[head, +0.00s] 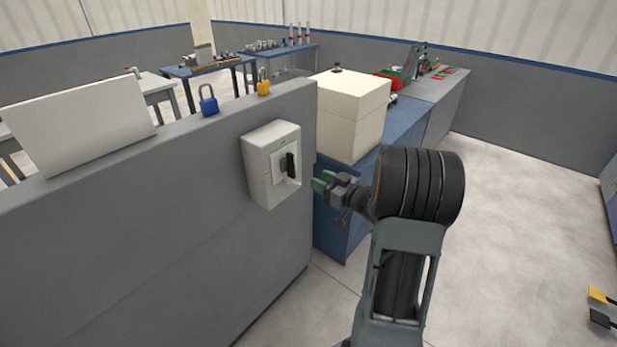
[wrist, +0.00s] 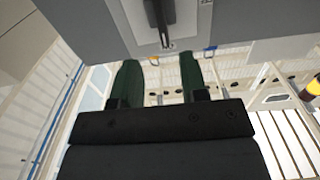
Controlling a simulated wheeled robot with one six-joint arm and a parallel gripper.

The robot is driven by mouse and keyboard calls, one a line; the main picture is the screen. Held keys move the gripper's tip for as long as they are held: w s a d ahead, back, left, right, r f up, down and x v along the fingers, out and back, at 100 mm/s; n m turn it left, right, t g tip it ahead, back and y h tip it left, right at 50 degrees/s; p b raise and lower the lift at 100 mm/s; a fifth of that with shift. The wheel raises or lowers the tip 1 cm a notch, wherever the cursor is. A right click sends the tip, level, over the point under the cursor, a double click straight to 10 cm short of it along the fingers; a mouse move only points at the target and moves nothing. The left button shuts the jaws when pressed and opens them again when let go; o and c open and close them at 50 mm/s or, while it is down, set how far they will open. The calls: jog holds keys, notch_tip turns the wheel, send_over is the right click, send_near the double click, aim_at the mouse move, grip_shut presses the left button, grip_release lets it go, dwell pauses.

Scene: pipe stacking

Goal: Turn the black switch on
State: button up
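The black switch (head: 291,161) is an upright black handle on the front of a white box (head: 259,166), fixed to the grey partition. In the wrist view the black switch (wrist: 160,12) is at the top centre, beyond my fingertips and roughly in line with the gap between them. The white box (wrist: 128,22) surrounds it there. My gripper (head: 320,182) has green fingers and is just right of the box, a little lower than the handle. In the wrist view my gripper (wrist: 159,62) has its fingers apart, with nothing between them. It appears clear of the switch.
A blue padlock (head: 208,101) and a yellow padlock (head: 263,83) are on top of the grey partition (head: 150,215), with a white panel (head: 80,122) to their left. A cream box (head: 350,115) stands on a blue cabinet behind my gripper. The floor at right is mostly clear.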

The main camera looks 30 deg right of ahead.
jog(key=shift+v, duration=1.7)
jog(key=d+f+m+g+h, duration=0.4)
jog(key=d+f+h, duration=0.3)
jog(key=d+h, duration=0.15)
jog(key=s+a+m+g+h, duration=0.1)
jog(key=s+m+g+h, duration=0.25)
jog(key=s+g, duration=0.3)
jog(key=s+a+r+n+y, duration=0.1)
jog(key=s+a+r, duration=0.1)
jog(key=a, duration=0.6)
jog(key=s+a+r+n+g+y, duration=0.1)
jog(key=s+a+r+y, duration=0.1)
jog(key=s+a, duration=0.3)
jog(key=s+a+r+n+g+y, duration=0.1)
jog(key=s+a+r, duration=0.3)
jog(key=a, duration=0.7)
jog(key=shift+a, duration=0.35)
